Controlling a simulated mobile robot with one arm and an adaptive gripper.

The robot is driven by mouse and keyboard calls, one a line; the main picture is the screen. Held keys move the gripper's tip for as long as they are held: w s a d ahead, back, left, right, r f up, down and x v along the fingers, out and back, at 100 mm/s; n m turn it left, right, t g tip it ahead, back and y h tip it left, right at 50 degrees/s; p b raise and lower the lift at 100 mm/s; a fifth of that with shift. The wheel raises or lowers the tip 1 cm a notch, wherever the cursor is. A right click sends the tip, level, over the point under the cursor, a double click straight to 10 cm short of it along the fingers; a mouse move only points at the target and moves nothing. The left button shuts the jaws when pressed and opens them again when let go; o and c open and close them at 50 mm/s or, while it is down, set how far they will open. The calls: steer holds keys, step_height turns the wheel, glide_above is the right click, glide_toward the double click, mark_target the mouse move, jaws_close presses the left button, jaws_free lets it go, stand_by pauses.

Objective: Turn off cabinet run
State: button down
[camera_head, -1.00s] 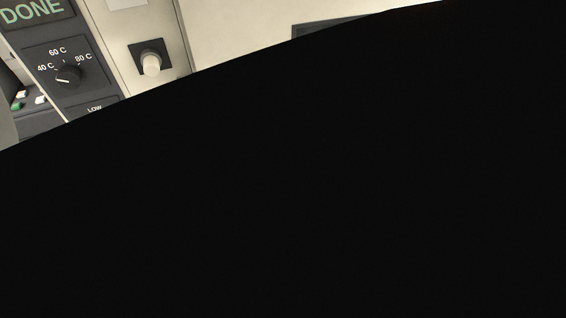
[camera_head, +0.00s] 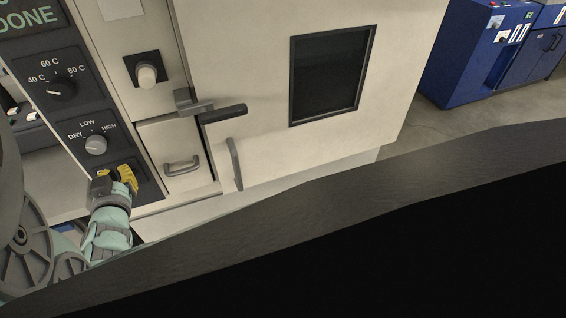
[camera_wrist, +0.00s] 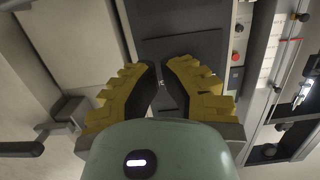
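The cabinet's dark control panel (camera_head: 75,118) is at the left in the head view. It has a green DONE display (camera_head: 30,18), a temperature knob (camera_head: 62,88) pointing near 40 C, and a grey DRY/LOW/HIGH knob (camera_head: 96,145). My gripper (camera_head: 116,174), with yellow fingers, is at the panel's lower part, just below the grey knob. It covers whatever is there, so no run switch is clearly seen. In the wrist view my gripper (camera_wrist: 160,68) has its fingertips apart, with a narrow gap over a dark panel (camera_wrist: 182,48). A small pale mark shows in the gap. Contact cannot be told.
The pale cabinet door (camera_head: 260,60) has a dark window (camera_head: 330,75) and a lever handle (camera_head: 222,114). A pale knob (camera_head: 147,75) and drawer handle (camera_head: 182,165) are right of the panel. Blue machines (camera_head: 470,60) stand at far right. Black fills the head view's lower right.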

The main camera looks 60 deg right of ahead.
mark_target(121, 150)
steer(key=x, duration=0.7)
steer(key=shift+w+d, duration=0.25)
steer(key=shift+w, duration=0.05)
steer(key=f, duration=0.2)
steer(key=s+a+f+b, duration=0.1)
steer(key=shift+s+f, duration=0.2)
steer(key=shift+f, duration=0.15)
steer(key=shift+f+b, duration=0.1)
steer(key=shift+b, duration=0.25)
